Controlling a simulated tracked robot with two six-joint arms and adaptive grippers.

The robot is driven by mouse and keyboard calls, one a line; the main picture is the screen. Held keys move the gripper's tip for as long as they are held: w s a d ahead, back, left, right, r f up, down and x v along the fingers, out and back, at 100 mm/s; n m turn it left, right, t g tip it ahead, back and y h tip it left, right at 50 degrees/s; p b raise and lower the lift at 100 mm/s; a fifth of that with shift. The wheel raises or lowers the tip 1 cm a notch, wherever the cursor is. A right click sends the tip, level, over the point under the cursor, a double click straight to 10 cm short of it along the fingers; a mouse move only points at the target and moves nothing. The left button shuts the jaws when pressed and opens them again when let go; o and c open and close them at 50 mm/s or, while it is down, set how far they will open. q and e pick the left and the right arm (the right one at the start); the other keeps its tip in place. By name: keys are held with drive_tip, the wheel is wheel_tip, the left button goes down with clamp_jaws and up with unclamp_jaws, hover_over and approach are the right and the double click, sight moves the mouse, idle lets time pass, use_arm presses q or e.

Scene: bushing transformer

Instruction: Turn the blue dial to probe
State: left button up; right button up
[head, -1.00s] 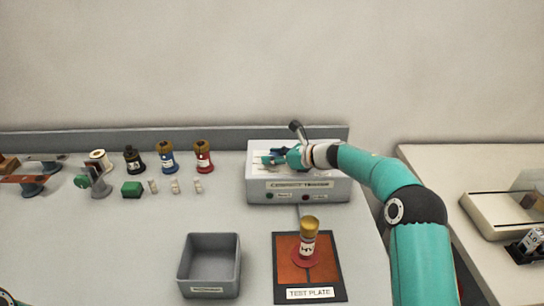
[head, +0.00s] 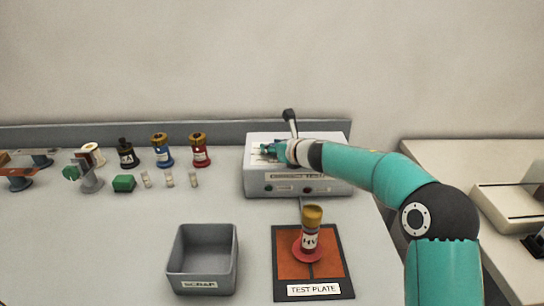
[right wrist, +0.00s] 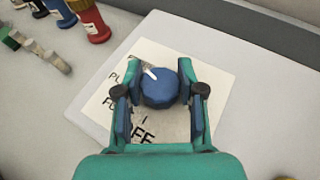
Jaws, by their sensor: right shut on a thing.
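The blue dial (right wrist: 160,90) sits on the white top plate (right wrist: 215,75) of the tester box (head: 340,187). Its white pointer line aims to the upper left in the right wrist view. The letters on the plate are partly covered; "OFF" shows in part below the dial, and no "probe" mark is readable. My right gripper (right wrist: 160,100) is shut on the dial, with a finger on each side. In the head view my right gripper (head: 270,151) is over the box top and hides the dial there. My left gripper is not in view.
A brass-topped red bushing (head: 311,238) stands on the test plate (head: 284,279) in front of the box. A grey scrap bin (head: 203,284) is left of it. Black, blue and red bushings (head: 199,152) stand along the back left. The bench middle is clear.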

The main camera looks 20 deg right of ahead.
drive_tip(key=shift+r+m+h+b, duration=0.1)
drive_tip(key=shift+m+h+b, duration=0.65)
drive_tip(key=shift+m+h, duration=0.9)
drive_tip(key=shift+h, duration=0.25)
drive_tip(key=o, duration=1.2)
drive_tip(key=shift+c, duration=0.2)
drive_tip(key=shift+s, duration=0.1)
drive_tip(key=v, duration=1.1)
drive_tip(key=shift+s, duration=0.4)
